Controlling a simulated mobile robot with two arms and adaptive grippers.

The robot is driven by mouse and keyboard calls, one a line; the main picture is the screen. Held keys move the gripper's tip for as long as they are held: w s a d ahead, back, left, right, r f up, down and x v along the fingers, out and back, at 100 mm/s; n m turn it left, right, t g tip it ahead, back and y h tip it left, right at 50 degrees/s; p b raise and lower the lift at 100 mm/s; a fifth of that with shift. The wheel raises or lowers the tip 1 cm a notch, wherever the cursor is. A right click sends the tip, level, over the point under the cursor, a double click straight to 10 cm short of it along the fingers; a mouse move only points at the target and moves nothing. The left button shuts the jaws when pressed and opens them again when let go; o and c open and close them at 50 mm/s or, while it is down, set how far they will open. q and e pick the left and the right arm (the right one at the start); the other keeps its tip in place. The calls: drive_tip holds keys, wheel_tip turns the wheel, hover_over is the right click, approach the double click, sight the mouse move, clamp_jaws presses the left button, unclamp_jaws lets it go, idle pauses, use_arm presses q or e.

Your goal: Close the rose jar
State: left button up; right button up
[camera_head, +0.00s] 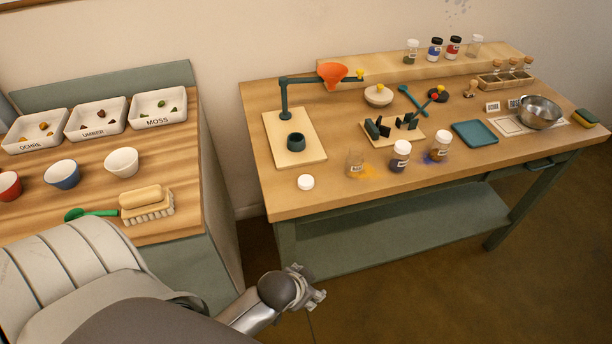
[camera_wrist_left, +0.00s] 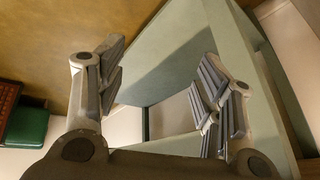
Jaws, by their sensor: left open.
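An open clear glass jar (camera_head: 355,164) stands near the table's front edge, yellow powder beside it. Its label is too small to read, so I cannot tell whether it is the rose jar. A loose white lid (camera_head: 306,182) lies to its left, apart from it. Two jars with white tops, one dark (camera_head: 400,157) and one brownish (camera_head: 441,148), stand to its right. My left gripper (camera_head: 305,288) is low in front of the table, well away from the jars. In the left wrist view its fingers (camera_wrist_left: 155,85) are apart and empty. My right gripper is out of view.
Several small jars stand on the back shelf (camera_head: 390,66). A teal tray (camera_head: 475,133) and metal bowl (camera_head: 539,112) are at right. The left counter (camera_head: 185,135) holds trays, bowls and a brush.

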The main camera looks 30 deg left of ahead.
use_arm(q)
drive_tip(key=w+d+r+m+t+h, duration=0.15)
drive_tip(key=w+r+t, duration=0.35)
drive_tip(key=r, duration=0.5)
drive_tip(key=w+d+r+m+t, duration=0.2)
drive_tip(key=w+r+m+t, duration=0.1)
drive_tip(key=w+r, duration=0.55)
drive_tip(key=w+d+r+m+t+h, duration=0.15)
drive_tip(key=w+r+t, duration=0.35)
drive_tip(key=r, duration=0.6)
drive_tip(key=w+d+r+m+g+h+p, duration=0.1)
drive_tip(key=w+d+r+m+h, duration=0.1)
drive_tip(key=d+r+m+h, duration=0.95)
drive_tip(key=s+d+f+m+g+h, duration=0.2)
drive_tip(key=s+d+m+g+h, duration=0.2)
drive_tip(key=m+g, duration=0.9)
drive_tip(key=a+f+m+g+y, duration=0.3)
drive_tip(key=a+f+m+y, duration=0.6)
drive_tip(key=f, duration=0.2)
drive_tip(key=w+a+n+g+y, duration=0.1)
drive_tip(key=a+y, duration=0.8)
drive_tip(key=a, duration=1.4)
drive_tip(key=shift+r, duration=0.3)
